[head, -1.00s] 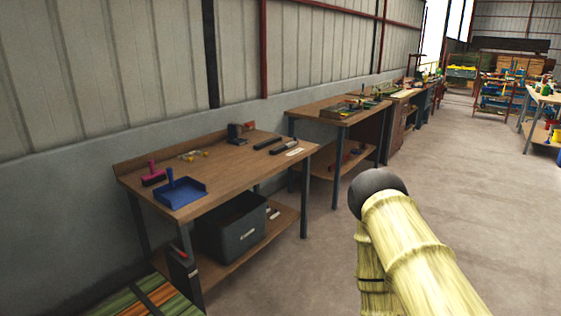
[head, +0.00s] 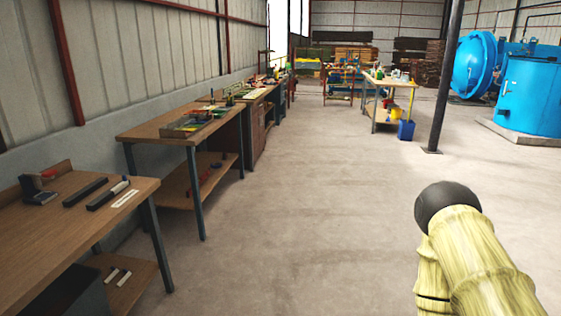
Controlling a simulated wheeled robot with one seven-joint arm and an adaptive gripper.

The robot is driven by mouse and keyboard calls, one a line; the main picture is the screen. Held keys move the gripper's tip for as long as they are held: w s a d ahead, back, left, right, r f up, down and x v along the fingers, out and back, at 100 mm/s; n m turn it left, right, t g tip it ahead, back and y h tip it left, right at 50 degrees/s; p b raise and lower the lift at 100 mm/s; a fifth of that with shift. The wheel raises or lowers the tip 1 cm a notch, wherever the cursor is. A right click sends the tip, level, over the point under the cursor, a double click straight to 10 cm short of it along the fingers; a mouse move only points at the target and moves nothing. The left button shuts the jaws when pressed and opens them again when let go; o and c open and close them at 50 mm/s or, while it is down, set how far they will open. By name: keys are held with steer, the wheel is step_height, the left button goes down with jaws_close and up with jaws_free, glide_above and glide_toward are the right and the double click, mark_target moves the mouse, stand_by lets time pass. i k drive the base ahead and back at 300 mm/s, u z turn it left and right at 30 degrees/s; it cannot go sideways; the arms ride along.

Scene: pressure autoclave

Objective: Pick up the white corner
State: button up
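I cannot make out for certain which thing is the white corner. A pale flat strip (head: 125,198) lies near the right edge of the near workbench (head: 60,235), at the left of the head view. Two small whitish pieces, one of them here (head: 112,275), lie on that bench's lower shelf; their shape is too small to tell. My gripper is not in view. A part of my arm, yellowish with a dark round end, shows at lower right, apart from the benches and over the floor.
Two dark bars (head: 85,192) and a dark tool lie on the near bench. A second bench (head: 160,130) with a tray stands behind it. A table (head: 385,82) and a blue bin (head: 406,130) stand farther back. A dark post (head: 444,90) and blue vessels (head: 530,95) are at right. The middle floor is clear.

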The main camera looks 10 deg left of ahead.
mark_target(118, 188)
steer(key=z, duration=0.05)
steer(key=i, duration=1.55)
steer(key=u, duration=0.85)
steer(key=i, duration=0.95)
steer(key=u, duration=1)
